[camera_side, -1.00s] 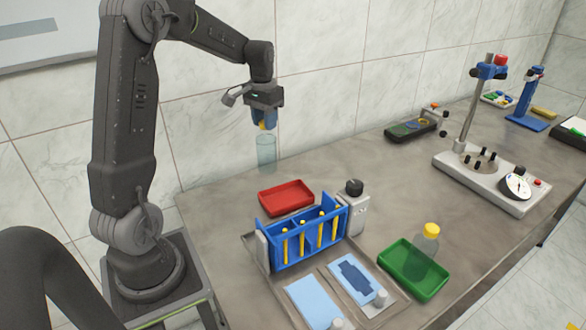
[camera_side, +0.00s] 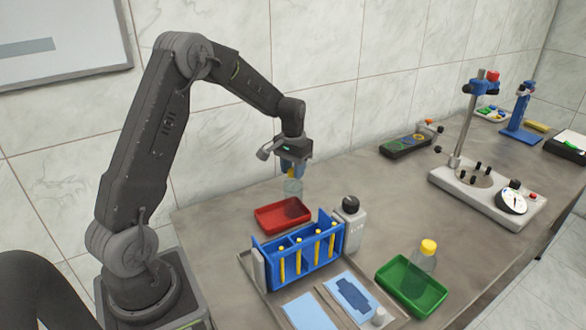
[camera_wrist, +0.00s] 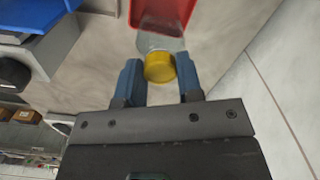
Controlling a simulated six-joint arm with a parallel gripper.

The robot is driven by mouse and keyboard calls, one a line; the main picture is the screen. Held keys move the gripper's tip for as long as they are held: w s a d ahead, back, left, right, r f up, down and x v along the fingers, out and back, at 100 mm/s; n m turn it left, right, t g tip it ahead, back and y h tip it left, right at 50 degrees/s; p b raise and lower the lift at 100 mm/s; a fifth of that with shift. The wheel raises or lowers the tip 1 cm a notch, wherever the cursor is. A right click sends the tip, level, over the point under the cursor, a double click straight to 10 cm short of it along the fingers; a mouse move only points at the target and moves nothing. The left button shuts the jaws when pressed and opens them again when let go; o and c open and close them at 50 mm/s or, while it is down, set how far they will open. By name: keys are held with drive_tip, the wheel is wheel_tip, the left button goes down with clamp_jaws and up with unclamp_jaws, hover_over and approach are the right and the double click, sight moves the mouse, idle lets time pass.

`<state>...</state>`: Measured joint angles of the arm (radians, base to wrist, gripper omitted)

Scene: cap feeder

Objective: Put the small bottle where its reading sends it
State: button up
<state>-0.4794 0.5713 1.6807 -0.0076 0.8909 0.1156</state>
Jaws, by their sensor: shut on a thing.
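The small clear bottle (camera_side: 293,187) with a yellow cap hangs upright from my gripper (camera_side: 291,170). In the wrist view its yellow cap (camera_wrist: 159,67) sits between the two blue fingers of my gripper (camera_wrist: 160,75), which are shut on it. The bottle is above the red tray (camera_side: 270,222), near that tray's back edge; I cannot tell the exact gap. The red tray also shows in the wrist view (camera_wrist: 150,10), just past the bottle. A green tray (camera_side: 398,288) at the front right holds another clear bottle (camera_side: 422,262) with a yellow cap.
A blue rack (camera_side: 297,257) with several yellow-topped tubes stands in front of the red tray. Light blue pads (camera_side: 310,312) lie in front. A stand with a dial (camera_side: 512,201) is at right. The middle bench is clear.

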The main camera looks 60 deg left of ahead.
drive_tip(key=shift+f, duration=0.15)
drive_tip(key=o, duration=0.9)
drive_tip(key=shift+c, duration=0.2)
wheel_tip(320, 180, up, 12)
drive_tip(key=s+d+r+m+t, duration=0.2)
drive_tip(key=s+d+r, duration=0.55)
drive_tip(key=d, duration=0.45)
drive_tip(key=s+d+f+m+t, duration=0.1)
drive_tip(key=s+d, duration=0.4)
drive_tip(key=s, duration=0.2)
drive_tip(key=s+d+f+m+t, duration=0.1)
drive_tip(key=s+d+t, duration=0.1)
drive_tip(key=s+d, duration=0.3)
drive_tip(key=shift+s+f+t, duration=0.15)
drive_tip(key=shift+s+t, duration=0.15)
drive_tip(key=shift+s, duration=1.5)
